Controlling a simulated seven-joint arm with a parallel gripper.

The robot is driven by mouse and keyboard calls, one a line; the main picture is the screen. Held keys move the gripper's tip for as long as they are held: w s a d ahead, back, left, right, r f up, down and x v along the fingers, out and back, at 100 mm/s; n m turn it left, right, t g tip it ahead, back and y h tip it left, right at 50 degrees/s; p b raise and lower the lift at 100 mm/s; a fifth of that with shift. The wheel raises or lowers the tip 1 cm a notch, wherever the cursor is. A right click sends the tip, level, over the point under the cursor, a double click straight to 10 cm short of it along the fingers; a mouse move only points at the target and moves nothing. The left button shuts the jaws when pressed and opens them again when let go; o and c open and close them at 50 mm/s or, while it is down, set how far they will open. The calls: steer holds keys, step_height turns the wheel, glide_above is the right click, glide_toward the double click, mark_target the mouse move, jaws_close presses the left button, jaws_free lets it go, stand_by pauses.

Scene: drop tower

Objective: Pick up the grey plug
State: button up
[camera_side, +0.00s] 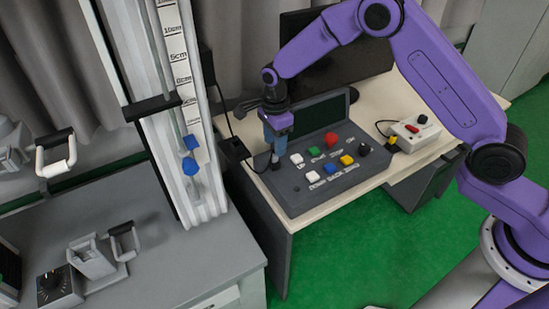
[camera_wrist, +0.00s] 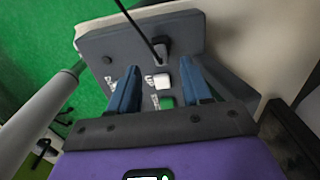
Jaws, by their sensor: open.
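The grey plug (camera_wrist: 161,46) is a small dark block on the sloped control panel (camera_wrist: 100,45), with a black cable running to it. In the wrist view it lies just beyond my fingertips, near the line between them. In the side view the plug (camera_side: 275,163) shows as a small dark shape at the panel's left end, partly hidden below my fingers. My gripper (camera_side: 273,148) points down above it with blue fingers. In the wrist view my gripper (camera_wrist: 158,67) is open, with nothing held between the fingers.
A white button (camera_wrist: 161,81) and a green button (camera_wrist: 166,102) lie close to my fingers. A red button (camera_side: 332,139) and several others are on the panel. The tall drop tower (camera_side: 190,110) stands to the left. A small switch box (camera_side: 411,130) sits at right.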

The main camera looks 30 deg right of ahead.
mark_target(274, 160)
steer(key=shift+f, duration=2.4)
steer(key=c, duration=0.9)
